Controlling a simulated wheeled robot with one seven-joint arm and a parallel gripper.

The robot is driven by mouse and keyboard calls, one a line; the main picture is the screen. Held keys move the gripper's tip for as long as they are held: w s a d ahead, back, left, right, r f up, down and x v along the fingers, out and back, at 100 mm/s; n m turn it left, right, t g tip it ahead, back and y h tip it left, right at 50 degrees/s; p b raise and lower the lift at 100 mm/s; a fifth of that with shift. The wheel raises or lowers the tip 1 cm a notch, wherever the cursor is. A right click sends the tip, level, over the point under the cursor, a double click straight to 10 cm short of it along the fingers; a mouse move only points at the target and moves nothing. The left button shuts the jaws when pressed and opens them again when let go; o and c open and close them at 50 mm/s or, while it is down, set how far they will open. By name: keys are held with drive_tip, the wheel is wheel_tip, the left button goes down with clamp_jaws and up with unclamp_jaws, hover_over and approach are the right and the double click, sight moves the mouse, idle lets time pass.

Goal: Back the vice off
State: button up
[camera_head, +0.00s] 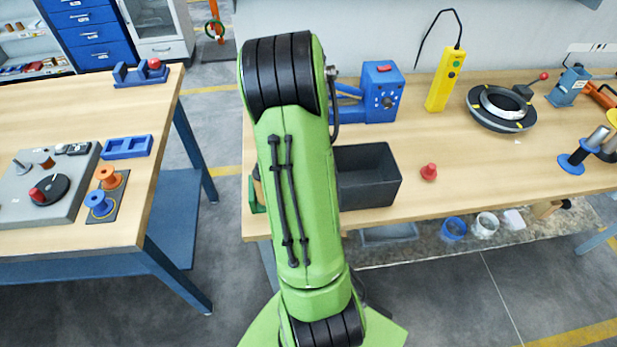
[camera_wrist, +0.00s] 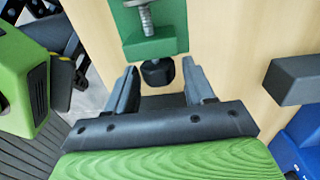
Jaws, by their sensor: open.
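In the wrist view a green vice (camera_wrist: 155,45) stands against the pale wood of the bench. Its threaded metal screw (camera_wrist: 146,15) shows above, and a dark round knob (camera_wrist: 158,72) shows below the green block. My gripper (camera_wrist: 160,67) is open, with one finger on each side of the knob. I cannot tell whether the fingers touch it. In the head view a small green part (camera_head: 257,195) shows at the bench's left edge, mostly hidden by my arm. My gripper is hidden there.
On the right bench (camera_head: 450,190) are a black bin (camera_head: 372,170), a red knob piece (camera_head: 429,172), a blue box unit (camera_head: 383,92), a yellow pendant (camera_head: 444,82) and a wrapped coil (camera_head: 500,107).

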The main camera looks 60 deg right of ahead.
drive_tip(key=shift+d+r+g+y+p, duration=0.1)
drive_tip(key=shift+r+g+y+p, duration=0.35)
drive_tip(key=shift+p, duration=1.5)
drive_tip(key=shift+w+d+f+g+y+p, duration=0.15)
drive_tip(key=shift+f+g+y+p, duration=0.1)
drive_tip(key=shift+g+y+p, duration=0.4)
drive_tip(key=shift+w+d+f+y+p, duration=0.1)
drive_tip(key=shift+f+y+p, duration=0.2)
drive_tip(key=shift+p, duration=0.3)
drive_tip(key=shift+f, duration=0.1)
